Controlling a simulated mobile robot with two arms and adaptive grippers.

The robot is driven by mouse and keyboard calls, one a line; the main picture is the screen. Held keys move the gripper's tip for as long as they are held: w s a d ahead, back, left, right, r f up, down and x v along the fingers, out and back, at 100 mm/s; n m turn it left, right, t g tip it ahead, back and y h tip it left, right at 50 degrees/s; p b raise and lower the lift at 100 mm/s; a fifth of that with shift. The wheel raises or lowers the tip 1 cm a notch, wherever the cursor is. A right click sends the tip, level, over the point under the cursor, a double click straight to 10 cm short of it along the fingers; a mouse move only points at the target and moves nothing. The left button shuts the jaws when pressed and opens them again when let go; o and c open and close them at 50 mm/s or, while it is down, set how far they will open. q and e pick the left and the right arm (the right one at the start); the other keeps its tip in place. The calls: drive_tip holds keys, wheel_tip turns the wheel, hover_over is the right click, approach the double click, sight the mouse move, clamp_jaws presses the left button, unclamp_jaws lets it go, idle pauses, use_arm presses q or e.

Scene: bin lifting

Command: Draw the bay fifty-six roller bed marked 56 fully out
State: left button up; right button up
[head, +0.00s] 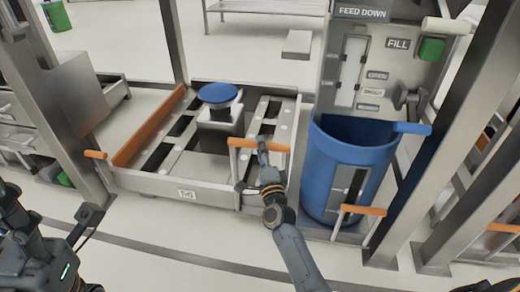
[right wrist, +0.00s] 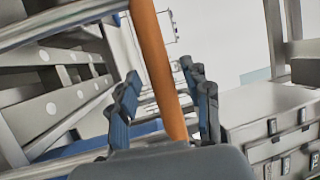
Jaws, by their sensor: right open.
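The roller bed (head: 145,183) is a low grey tray with slatted rollers. Its front plate (head: 187,194) reads 56, though the digits are small. An orange bar handle (head: 245,143) stands at its front right. My right gripper (head: 263,152) is at this handle. In the right wrist view its fingers (right wrist: 165,98) are open, with the orange bar (right wrist: 150,45) running between them. I cannot tell whether either finger touches the bar. Part of my left arm shows at the lower left, and its jaws cannot be made out.
A grey block with a blue round top (head: 219,93) stands on the bed. A blue bin (head: 335,160) stands right of it, under a panel marked FEED DOWN and FILL (head: 397,43). Steel posts flank the bay. The floor in front (head: 180,245) is clear.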

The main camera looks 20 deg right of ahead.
drive_tip(key=shift+x, duration=1.1)
clamp_jaws()
